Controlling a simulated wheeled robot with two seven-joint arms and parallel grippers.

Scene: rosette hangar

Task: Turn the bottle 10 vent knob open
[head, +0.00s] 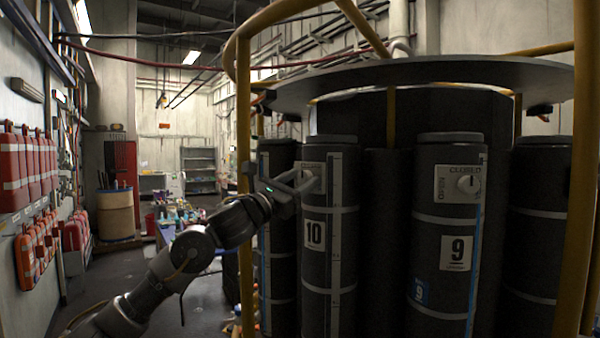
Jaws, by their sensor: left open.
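Bottle 10 (316,275) is a dark upright cylinder with a white "10" label, standing in a ring of bottles. Its vent knob (312,172) is a small light knob on a pale plate near the top, partly hidden by my gripper. My left gripper (300,184) comes in from the left at the height of that plate, with its open fingers at or just in front of the knob. I cannot tell whether the fingers touch it. My right gripper is not in view.
Bottle 9 (442,275) stands to the right, its knob (468,184) on a plate reading CLOSED and OPEN. Yellow posts (244,120) and a round grey top plate (430,72) frame the rack. Red cases (12,170) hang on the left wall. Floor is free at left.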

